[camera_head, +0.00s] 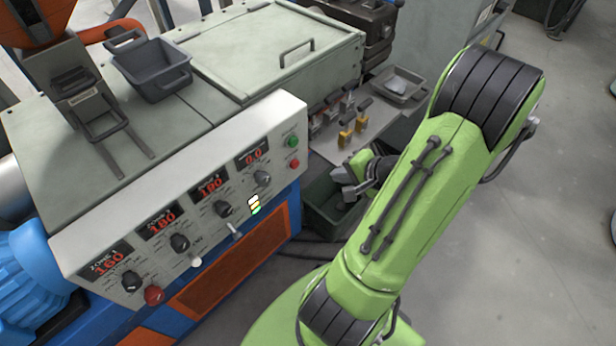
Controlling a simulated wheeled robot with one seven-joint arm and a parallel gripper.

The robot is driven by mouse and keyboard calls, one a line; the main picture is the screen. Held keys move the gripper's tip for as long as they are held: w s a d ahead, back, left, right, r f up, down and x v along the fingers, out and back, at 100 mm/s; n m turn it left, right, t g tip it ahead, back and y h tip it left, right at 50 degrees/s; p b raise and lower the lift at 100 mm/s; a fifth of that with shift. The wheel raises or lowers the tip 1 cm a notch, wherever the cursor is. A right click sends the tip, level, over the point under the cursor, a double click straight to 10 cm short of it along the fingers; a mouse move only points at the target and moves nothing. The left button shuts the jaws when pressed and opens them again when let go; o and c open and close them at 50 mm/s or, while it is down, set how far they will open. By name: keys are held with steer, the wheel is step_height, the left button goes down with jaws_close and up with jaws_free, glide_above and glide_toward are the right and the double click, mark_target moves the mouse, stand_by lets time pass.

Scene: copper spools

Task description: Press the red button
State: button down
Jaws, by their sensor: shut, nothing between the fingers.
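A small red button (295,163) sits at the right end of the white control panel (240,150), just below a green button (293,142). A larger red mushroom-shaped button (153,295) is at the panel's lower left corner. My gripper (343,189) is shut and empty. It appears to the right of the panel's right end, apart from both red buttons. My green arm reaches up through the right of the view and partly hides the gripper's wrist.
The panel carries several black knobs, two toggle switches (235,230) and red digital displays. A dark bin (325,215) lies below my gripper. A shelf with yellow-handled clamps (345,138) is behind it. A grey tray (152,68) stands on the machine top.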

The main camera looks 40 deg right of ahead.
steer(key=shift+w+r, duration=0.1)
steer(key=b, duration=0.3)
glide_toward(297, 167)
step_height(297, 167, down, 4)
steer(key=w, duration=0.4)
steer(key=shift+w+a, duration=0.15)
steer(key=shift+w, duration=0.05)
